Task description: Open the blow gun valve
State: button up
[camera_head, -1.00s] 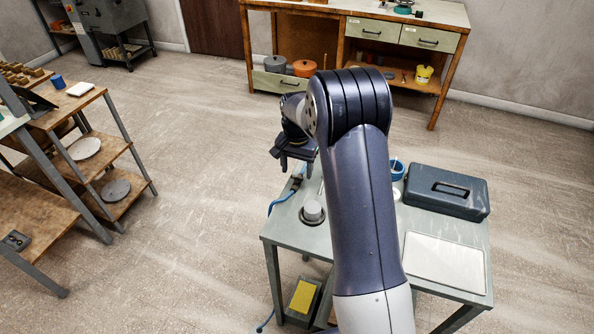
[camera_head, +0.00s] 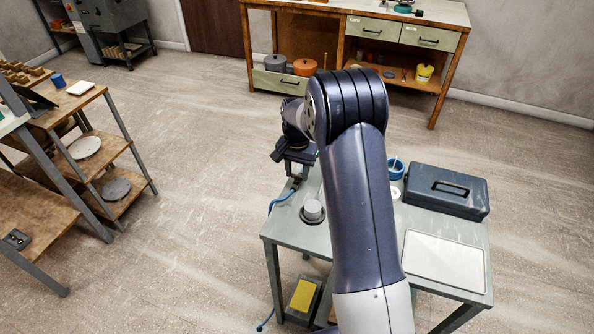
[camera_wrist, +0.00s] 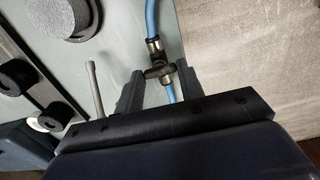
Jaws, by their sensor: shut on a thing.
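The blow gun valve (camera_wrist: 157,72) is a small dark and metal fitting in line with a blue hose (camera_wrist: 151,18), seen in the wrist view over the table's edge. My gripper (camera_wrist: 150,80) has its two dark fingers on either side of the valve's handle part and is shut on it. In the head view, my gripper (camera_head: 297,164) is low over the table's far left corner, and the blue hose (camera_head: 281,199) hangs just below it. My arm and gripper hide the valve in the head view. The handle's exact angle is hard to tell.
The grey-green table (camera_head: 290,235) carries a grey cylinder on a round base (camera_head: 313,212), a blue cup (camera_head: 396,170), a blue-grey toolbox (camera_head: 447,190) and a white board (camera_head: 444,262). A thin metal rod (camera_wrist: 94,88) stands left of my gripper. Floor left of the table is clear.

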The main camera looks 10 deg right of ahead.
jog(key=shift+n, duration=0.3)
jog(key=n, duration=0.4)
jog(key=shift+b, duration=0.35)
jog(key=n, duration=0.4)
jog(key=shift+n, duration=0.4)
jog(key=n, duration=0.4)
jog(key=shift+b, duration=0.3)
jog(key=shift+n, duration=2.2)
jog(key=o, duration=1)
jog(key=shift+c, duration=0.2)
